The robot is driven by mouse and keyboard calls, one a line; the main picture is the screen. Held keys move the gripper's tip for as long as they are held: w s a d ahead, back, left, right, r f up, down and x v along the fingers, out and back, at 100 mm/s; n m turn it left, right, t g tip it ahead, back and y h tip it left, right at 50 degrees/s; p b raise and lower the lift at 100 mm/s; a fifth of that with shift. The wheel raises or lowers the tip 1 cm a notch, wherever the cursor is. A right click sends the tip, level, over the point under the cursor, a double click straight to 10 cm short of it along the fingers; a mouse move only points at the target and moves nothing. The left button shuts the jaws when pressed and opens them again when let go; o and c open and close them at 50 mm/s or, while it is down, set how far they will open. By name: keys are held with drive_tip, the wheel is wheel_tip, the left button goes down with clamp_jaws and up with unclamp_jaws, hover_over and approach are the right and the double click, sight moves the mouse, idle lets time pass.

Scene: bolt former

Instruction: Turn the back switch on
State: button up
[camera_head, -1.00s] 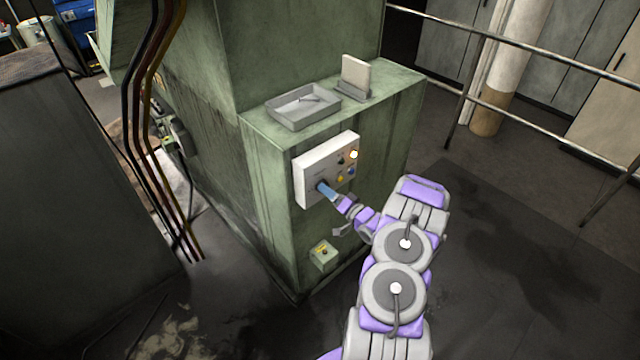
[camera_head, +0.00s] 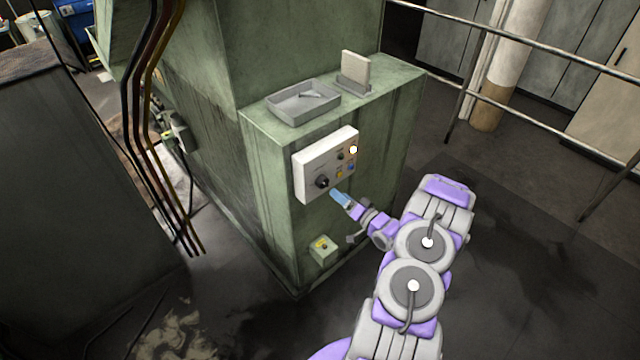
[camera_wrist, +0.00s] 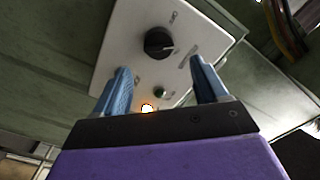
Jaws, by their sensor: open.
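The white control panel (camera_head: 312,170) is on the green machine cabinet. Its black rotary knob (camera_head: 322,182) is at the panel's lower left, with small buttons and a lit lamp (camera_head: 353,149) at the right. In the wrist view the knob (camera_wrist: 158,43) lies beyond and between the blue fingertips, its pale pointer mark toward the right. My gripper (camera_head: 340,196) is just right of and below the knob, apart from it. My gripper also shows in the wrist view (camera_wrist: 160,85), fingers spread and nothing between them. Labels on the panel are too small to read.
A grey tray (camera_head: 303,103) and an upright pale plate (camera_head: 355,70) in a holder stand on the cabinet top. A metal railing (camera_head: 520,45) runs behind at right.

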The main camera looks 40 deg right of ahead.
sight(326, 185)
drive_tip(key=w+n+b, duration=0.1)
drive_tip(key=w+b, duration=0.2)
drive_tip(key=w, duration=0.2)
drive_tip(key=w+f+n+b, duration=0.1)
drive_tip(key=w+b, duration=0.1)
drive_tip(key=w, duration=0.1)
drive_tip(key=shift+a+n+b, duration=0.3)
drive_tip(key=shift+a, duration=0.05)
drive_tip(key=n+b, duration=0.1)
drive_tip(key=b, duration=0.1)
drive_tip(key=shift+s+r+n+b, duration=0.1)
drive_tip(key=shift+r+n+b, duration=0.05)
drive_tip(key=shift+n+b, duration=0.15)
drive_tip(key=shift+r+n+b, duration=0.1)
drive_tip(key=shift+n+b, duration=2.7)
drive_tip(key=shift+b, duration=0.75)
